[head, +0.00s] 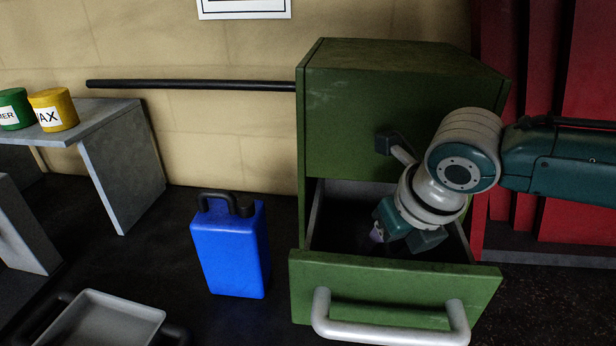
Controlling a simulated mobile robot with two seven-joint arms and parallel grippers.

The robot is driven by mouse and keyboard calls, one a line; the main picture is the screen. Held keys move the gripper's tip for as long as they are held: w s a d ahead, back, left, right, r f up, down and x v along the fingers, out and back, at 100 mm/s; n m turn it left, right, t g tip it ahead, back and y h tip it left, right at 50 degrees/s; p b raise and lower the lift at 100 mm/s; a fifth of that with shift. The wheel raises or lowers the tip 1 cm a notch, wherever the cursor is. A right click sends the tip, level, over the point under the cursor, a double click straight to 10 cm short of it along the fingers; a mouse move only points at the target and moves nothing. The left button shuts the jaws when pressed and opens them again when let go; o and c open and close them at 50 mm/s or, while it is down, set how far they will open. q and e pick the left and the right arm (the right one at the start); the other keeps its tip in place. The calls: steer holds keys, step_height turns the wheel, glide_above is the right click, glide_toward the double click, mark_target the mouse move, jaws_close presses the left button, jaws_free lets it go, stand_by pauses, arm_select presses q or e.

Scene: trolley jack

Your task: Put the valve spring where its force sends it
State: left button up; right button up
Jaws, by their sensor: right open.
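I cannot make out the valve spring in the head view. My right gripper (404,236) reaches down from the right into the open drawer (395,290) of a green cabinet (390,115). Its fingers are apart, pointing down behind the drawer front. A small pale purple piece (377,233) shows beside the left finger; I cannot tell whether it is part of the gripper or a separate thing. The drawer's inside is dark and partly hidden by the gripper and the drawer front. My left gripper is not in view.
A blue canister (230,248) stands on the floor left of the drawer. A grey tray (103,322) is at the lower left. Green (14,110) and yellow (53,109) tins sit on a grey bench (100,125). A black bar (190,84) extends left from the cabinet.

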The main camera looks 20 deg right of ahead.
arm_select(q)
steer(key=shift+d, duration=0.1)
arm_select(e)
steer(key=v, duration=1.2)
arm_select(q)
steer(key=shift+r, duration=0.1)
